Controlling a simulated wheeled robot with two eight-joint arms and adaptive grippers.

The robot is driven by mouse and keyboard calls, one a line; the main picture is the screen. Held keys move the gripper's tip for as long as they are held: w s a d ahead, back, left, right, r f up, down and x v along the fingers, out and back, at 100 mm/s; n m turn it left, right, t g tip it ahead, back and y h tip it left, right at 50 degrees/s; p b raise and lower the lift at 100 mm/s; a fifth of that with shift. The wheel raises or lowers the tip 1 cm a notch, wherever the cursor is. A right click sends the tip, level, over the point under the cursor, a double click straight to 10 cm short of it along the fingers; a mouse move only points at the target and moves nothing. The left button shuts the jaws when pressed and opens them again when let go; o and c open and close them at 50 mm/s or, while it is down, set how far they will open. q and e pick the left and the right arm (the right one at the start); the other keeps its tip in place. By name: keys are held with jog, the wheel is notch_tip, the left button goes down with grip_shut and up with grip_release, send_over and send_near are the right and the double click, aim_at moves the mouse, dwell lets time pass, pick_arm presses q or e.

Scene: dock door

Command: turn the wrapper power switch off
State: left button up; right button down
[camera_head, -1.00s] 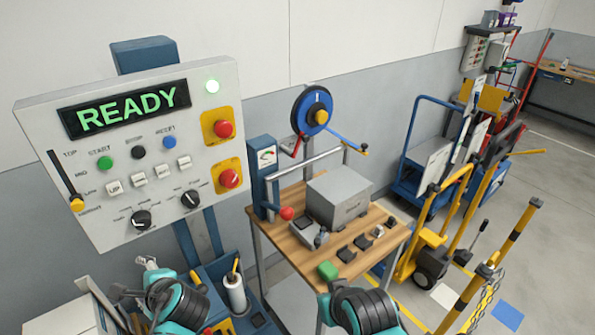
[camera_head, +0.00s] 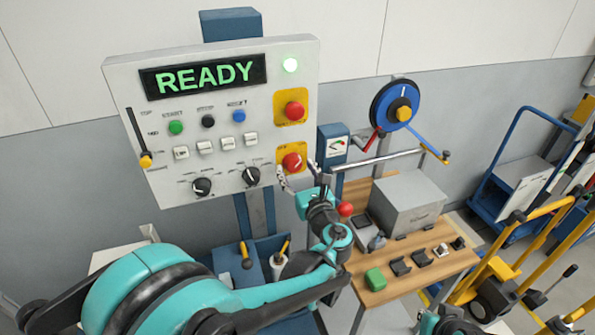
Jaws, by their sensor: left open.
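The grey control panel (camera_head: 220,135) stands at the left, and its display (camera_head: 203,76) reads READY in green. At its lower right is a red rotary knob on a yellow plate (camera_head: 292,162), which looks like the power switch. A similar yellow plate above carries a red push button (camera_head: 294,110). My left gripper (camera_head: 298,176) is open just below and in front of the red knob, at the panel's lower right edge. I cannot tell whether a finger touches the knob. My right gripper is out of view; only part of my right arm shows at the bottom.
Two black dials (camera_head: 202,187) and several white rocker switches (camera_head: 205,146) sit left of the knob. A wooden table (camera_head: 380,292) with a grey box (camera_head: 408,203) and a red ball-ended lever (camera_head: 345,208) stands close right of my left arm.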

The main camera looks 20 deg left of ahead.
pick_arm(q)
jog(key=shift+w+a, duration=0.2)
jog(key=shift+c, duration=0.4)
jog(key=c, duration=1.1)
